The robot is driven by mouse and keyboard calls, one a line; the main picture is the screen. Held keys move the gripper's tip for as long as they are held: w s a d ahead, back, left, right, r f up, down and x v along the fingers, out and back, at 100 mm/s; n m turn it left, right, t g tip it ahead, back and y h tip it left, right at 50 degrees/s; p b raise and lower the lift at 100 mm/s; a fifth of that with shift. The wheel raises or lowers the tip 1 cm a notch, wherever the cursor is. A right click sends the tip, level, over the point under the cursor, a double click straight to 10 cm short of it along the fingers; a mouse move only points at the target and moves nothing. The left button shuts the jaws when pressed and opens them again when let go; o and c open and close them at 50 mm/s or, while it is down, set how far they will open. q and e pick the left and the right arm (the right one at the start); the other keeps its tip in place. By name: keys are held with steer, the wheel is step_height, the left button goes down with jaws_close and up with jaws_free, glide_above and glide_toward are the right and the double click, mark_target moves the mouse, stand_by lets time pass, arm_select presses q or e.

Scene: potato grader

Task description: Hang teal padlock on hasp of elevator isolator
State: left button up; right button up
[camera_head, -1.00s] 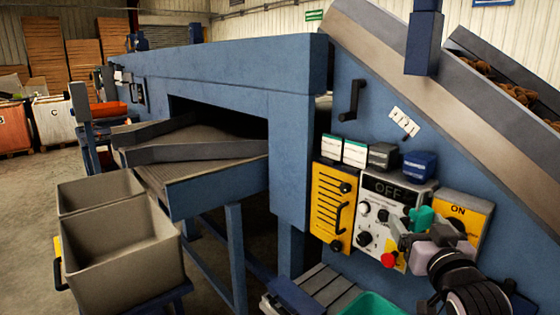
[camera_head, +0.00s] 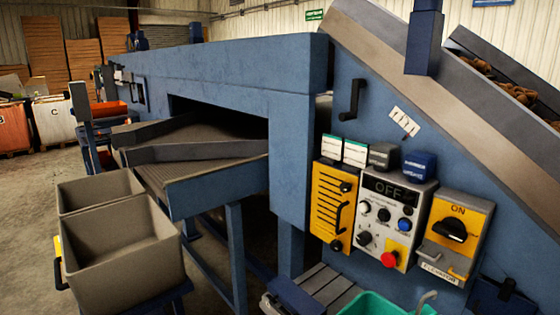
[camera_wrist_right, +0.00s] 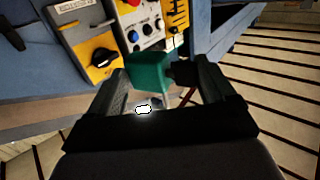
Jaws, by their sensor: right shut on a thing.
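The teal padlock (camera_wrist_right: 148,72) is between the two dark fingers of my right gripper (camera_wrist_right: 150,84) in the right wrist view. Its shackle is not clear there. The elevator isolator (camera_head: 470,215) is a yellow panel marked ON with a black rotary handle (camera_head: 450,229). A grey hasp bar (camera_head: 440,256) crosses its lower part, above a label, and nothing hangs on it. The isolator also shows in the right wrist view (camera_wrist_right: 82,38), apart from the padlock. My right gripper is outside the head view, and so is my left gripper.
The grey control panel (camera_head: 400,195) with a red button and the yellow slotted panel (camera_head: 325,215) are left of the isolator.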

steer(key=w+d+r+m+h, duration=0.1)
steer(key=w+d+r, duration=0.35)
steer(key=w, duration=0.45)
steer(key=w+d+r+h, duration=0.1)
steer(key=w+d+r, duration=0.2)
steer(key=w+r, duration=0.4)
steer(key=w+d+r, duration=0.2)
steer(key=d+r, duration=0.1)
steer(key=r, duration=0.4)
steer(key=w+d+r+m+h, duration=0.1)
steer(key=d+r, duration=0.3)
steer(key=r, duration=0.3)
steer(key=w+d+r+h, duration=0.1)
steer(key=w+d+r, duration=0.1)
steer(key=r, duration=0.6)
steer(key=shift+w+d+m+g, duration=0.3)
steer(key=shift+d+m, duration=0.1)
steer(key=shift+d, duration=0.35)
